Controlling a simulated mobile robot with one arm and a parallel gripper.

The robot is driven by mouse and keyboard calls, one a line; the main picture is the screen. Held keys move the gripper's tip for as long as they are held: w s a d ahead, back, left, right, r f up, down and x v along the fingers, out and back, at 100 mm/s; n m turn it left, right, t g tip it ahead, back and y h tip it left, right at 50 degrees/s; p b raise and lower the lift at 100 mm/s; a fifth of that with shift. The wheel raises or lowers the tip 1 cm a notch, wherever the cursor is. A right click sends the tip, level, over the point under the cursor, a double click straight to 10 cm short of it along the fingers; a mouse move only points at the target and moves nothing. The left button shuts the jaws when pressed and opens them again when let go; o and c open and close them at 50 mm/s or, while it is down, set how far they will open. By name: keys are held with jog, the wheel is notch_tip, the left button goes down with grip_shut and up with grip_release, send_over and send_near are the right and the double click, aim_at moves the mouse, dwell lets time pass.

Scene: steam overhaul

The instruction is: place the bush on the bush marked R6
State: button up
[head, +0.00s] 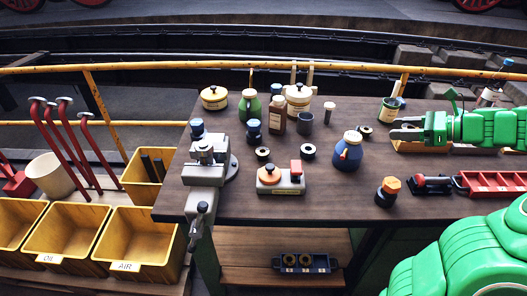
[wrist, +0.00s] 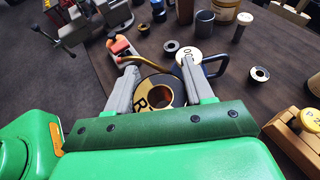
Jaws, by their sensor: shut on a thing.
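My gripper (head: 403,129) is over the right part of the bench in the head view. In the wrist view its two fingers (wrist: 159,70) are on either side of a bush (wrist: 143,97), a thick black ring with a bronze-coloured bore and a yellow label starting with R. The rest of the label is hidden. The gripper is shut on this bush. Other dark bushes lie apart on the bench: one (head: 263,153) left of centre, one (head: 308,151) near the middle, and one (head: 365,131) nearer my gripper. I cannot read R6 on any of them.
A blue jug (head: 348,153) stands left of my gripper. A wooden block (wrist: 292,140) with a yellow disc is at the right in the wrist view. A red tray (head: 490,183) is at the bench's right. Bottles crowd the back; the front middle is mostly clear.

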jog(key=a+n+g+y, duration=0.2)
jog(key=a+n+g, duration=0.2)
jog(key=a, duration=3.2)
send_over(257, 150)
jog(key=s, duration=0.2)
jog(key=f, duration=1.2)
jog(key=shift+w+d+f, duration=0.2)
jog(key=shift+f, duration=0.2)
jog(key=shift+w+a+f, duration=0.1)
jog(key=shift+w+f, duration=0.55)
jog(key=shift+f, duration=1.6)
jog(key=shift+f, duration=0.1)
